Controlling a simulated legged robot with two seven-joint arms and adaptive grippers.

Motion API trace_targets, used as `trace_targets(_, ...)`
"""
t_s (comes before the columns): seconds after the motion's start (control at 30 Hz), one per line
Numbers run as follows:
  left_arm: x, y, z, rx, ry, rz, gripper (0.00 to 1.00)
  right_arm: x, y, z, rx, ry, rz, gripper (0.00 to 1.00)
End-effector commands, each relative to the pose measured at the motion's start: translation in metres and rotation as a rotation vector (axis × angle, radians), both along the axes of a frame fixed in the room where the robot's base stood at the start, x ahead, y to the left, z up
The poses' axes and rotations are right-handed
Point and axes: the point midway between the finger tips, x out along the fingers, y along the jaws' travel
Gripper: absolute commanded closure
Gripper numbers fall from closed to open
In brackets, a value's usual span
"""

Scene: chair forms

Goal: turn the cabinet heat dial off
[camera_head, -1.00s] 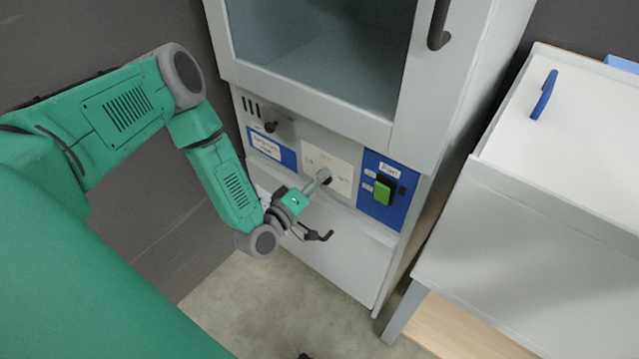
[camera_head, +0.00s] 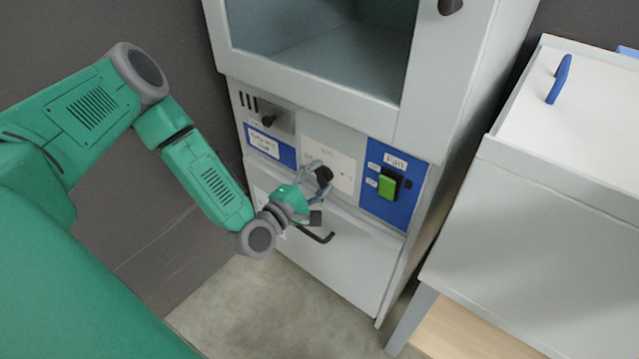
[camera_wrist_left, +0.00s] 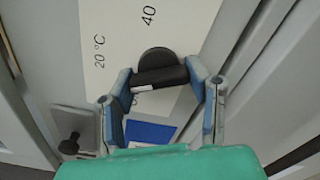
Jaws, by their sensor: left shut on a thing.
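The black heat dial (camera_head: 324,174) is on the white scale plate (camera_head: 343,174) in the cabinet's lower front panel. My left gripper (camera_head: 319,178) is at the dial, its fingers on either side of it. In the left wrist view, the dial (camera_wrist_left: 158,62) has a raised bar with a small white mark at its left end. There the left gripper (camera_wrist_left: 160,78) is shut on this bar. The plate's numbers "20 °C" and "40" are readable; the lower part of the scale is partly hidden by the gripper. My right gripper is in neither view.
A green switch (camera_head: 387,186) sits on a blue panel right of the dial. A black knob (camera_head: 268,120) is at the upper left. A dark bent handle (camera_head: 318,237) sticks out below the gripper. A white unit with a blue handle (camera_head: 558,80) stands at right.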

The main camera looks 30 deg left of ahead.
Motion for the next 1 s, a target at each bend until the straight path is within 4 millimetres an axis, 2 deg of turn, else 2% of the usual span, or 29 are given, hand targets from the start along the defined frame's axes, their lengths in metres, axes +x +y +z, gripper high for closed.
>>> trace_targets(0.07,0.001,0.005,-0.005,-0.068,0.006,0.012,0.85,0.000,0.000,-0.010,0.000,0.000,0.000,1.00)
trace_targets(0.6,0.000,0.002,-0.009,-0.542,0.048,0.011,0.85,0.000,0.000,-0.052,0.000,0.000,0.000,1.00)
trace_targets(1.0,-0.002,0.001,-0.010,-0.724,0.069,0.009,0.85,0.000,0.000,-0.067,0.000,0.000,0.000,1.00)
